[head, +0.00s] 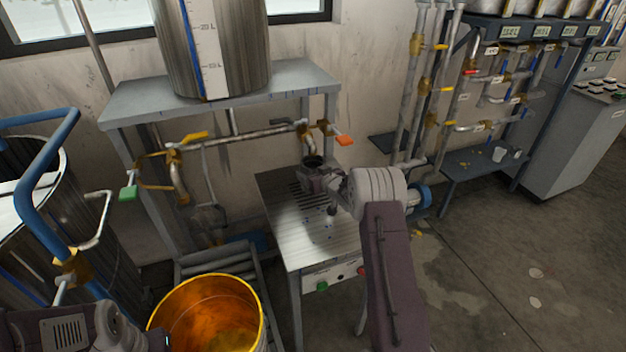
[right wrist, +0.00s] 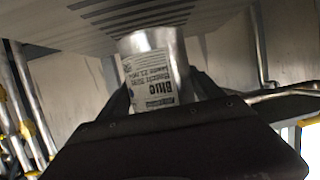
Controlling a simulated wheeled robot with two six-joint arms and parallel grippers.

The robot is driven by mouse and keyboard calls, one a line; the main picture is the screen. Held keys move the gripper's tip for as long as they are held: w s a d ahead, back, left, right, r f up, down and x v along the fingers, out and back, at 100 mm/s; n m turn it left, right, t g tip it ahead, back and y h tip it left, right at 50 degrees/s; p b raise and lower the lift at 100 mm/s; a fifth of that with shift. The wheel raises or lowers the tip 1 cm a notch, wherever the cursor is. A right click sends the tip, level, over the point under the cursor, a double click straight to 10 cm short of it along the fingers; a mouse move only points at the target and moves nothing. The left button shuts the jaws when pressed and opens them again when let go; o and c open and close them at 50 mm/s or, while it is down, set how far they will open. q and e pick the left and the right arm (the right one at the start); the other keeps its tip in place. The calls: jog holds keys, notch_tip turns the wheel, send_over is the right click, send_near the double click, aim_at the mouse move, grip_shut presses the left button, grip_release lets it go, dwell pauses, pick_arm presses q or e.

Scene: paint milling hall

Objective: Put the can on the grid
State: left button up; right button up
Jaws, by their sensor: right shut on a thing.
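A silver metal can (right wrist: 158,48) with a white label reading "Blue" is held between the fingers of my right gripper (right wrist: 160,85). In the head view only the can's dark round top (head: 313,161) shows above my right gripper (head: 318,180). The grid (head: 296,190) is a set of dark slots in the far part of the metal table top, and its slots also show in the right wrist view (right wrist: 130,12). The can is over or at the grid beneath the pipe outlet; I cannot tell whether it touches. My left gripper (head: 160,340) is at the bottom left, mostly cut off.
The metal table (head: 330,250) has buttons on its front. A yellow bucket (head: 190,292) stands on a roller track (head: 205,262) to the left. A large tank (head: 285,45) stands on a shelf above.

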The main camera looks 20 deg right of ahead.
jog(key=shift+w, duration=0.2)
notch_tip(320, 180, down, 3)
jog(key=shift+w+f, duration=0.15)
jog(key=shift+f, duration=0.1)
jog(key=shift+f+b, duration=0.2)
jog(key=shift+b, duration=0.15)
jog(key=o, duration=1.5)
jog(key=shift+o, duration=0.2)
